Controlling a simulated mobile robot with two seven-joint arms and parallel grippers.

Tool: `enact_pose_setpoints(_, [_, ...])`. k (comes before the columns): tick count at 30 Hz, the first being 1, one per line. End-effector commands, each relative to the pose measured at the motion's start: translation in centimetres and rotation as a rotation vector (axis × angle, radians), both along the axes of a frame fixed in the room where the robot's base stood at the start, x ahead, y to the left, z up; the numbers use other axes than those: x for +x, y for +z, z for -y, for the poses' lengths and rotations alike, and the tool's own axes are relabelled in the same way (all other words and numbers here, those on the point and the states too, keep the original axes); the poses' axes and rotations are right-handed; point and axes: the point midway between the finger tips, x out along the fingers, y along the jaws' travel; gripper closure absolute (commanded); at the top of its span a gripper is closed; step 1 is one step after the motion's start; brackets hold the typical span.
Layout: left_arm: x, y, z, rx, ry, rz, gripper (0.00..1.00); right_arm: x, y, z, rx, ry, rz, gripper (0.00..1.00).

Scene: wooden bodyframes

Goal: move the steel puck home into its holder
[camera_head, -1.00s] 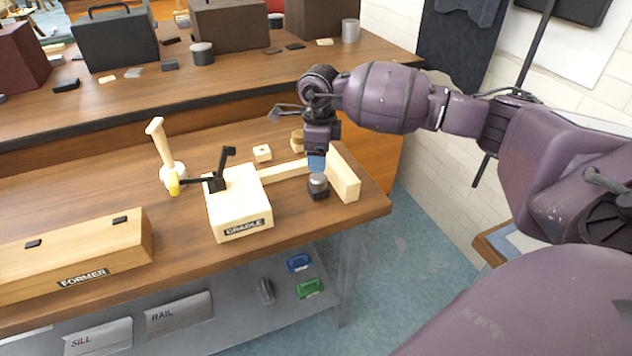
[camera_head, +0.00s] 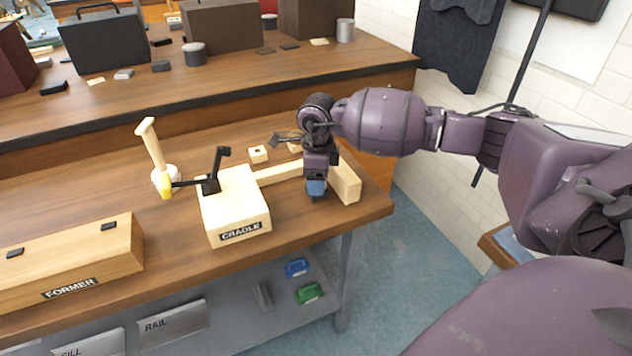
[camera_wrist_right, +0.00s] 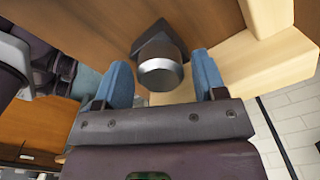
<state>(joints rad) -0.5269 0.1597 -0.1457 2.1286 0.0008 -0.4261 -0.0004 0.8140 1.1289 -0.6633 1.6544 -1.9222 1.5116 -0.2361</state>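The steel puck (camera_wrist_right: 160,74) is a short silver cylinder on a dark block (camera_wrist_right: 155,38), seen in the right wrist view. In the head view my right gripper hides the puck. My right gripper (camera_wrist_right: 163,76) is open, its two blue fingertips on either side of the puck; I cannot tell whether they touch it. In the head view this gripper (camera_head: 317,188) points down beside the right side of the wooden cradle (camera_head: 233,208). I cannot tell which part is the puck's holder. My left gripper is not in view.
A wooden bar (camera_head: 345,182) stands close to the right of my right gripper. A black clamp with a yellow handle (camera_head: 166,186) sits at the cradle's left. A wooden former (camera_head: 75,258) lies at the left. The bench's right edge is near.

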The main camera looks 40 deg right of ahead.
Motion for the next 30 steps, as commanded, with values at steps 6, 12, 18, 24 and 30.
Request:
enact_pose_setpoints(6, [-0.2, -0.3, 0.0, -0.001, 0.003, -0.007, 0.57, 0.0, 0.0, 0.0, 0.0, 0.0, 0.0, 0.7])
enact_pose_setpoints(12, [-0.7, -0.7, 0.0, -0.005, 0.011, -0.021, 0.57, 0.0, 0.1, 0.0, 0.0, 0.0, 0.001, 0.82])
enact_pose_setpoints(18, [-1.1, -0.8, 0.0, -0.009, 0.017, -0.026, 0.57, 0.0, 0.3, 0.0, 0.0, 0.0, 0.001, 0.82])
enact_pose_setpoints(24, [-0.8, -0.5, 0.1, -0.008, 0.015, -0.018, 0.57, 0.0, 0.6, 0.0, -0.001, 0.0, 0.002, 0.82])
enact_pose_setpoints(30, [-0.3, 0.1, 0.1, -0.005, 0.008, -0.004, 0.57, 0.0, 0.8, 0.0, 0.0, 0.0, 0.001, 0.82])
